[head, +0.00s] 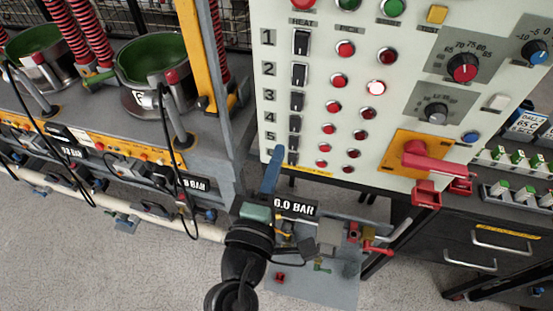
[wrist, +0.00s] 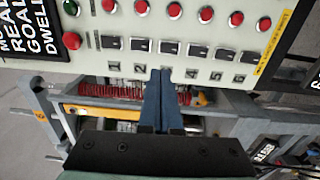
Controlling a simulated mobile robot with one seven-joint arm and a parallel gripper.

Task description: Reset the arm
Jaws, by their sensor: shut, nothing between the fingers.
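My gripper (head: 279,155) has blue fingers and is shut with nothing between them. In the head view its tips are up beside the lower left edge of the pale control panel (head: 377,180), near the switch marked 5. In the wrist view the closed fingers (wrist: 160,75) point at the row of numbered black switches (wrist: 166,47). Whether the tips touch the panel I cannot tell.
A yellow post (head: 193,60) stands left of the panel. Green-lined pots (head: 150,60) with red springs stand at the far left. A red lever (head: 435,160) juts from the panel's lower right. A drawer cabinet (head: 480,235) stands below right. Grey floor (head: 80,265) is open at lower left.

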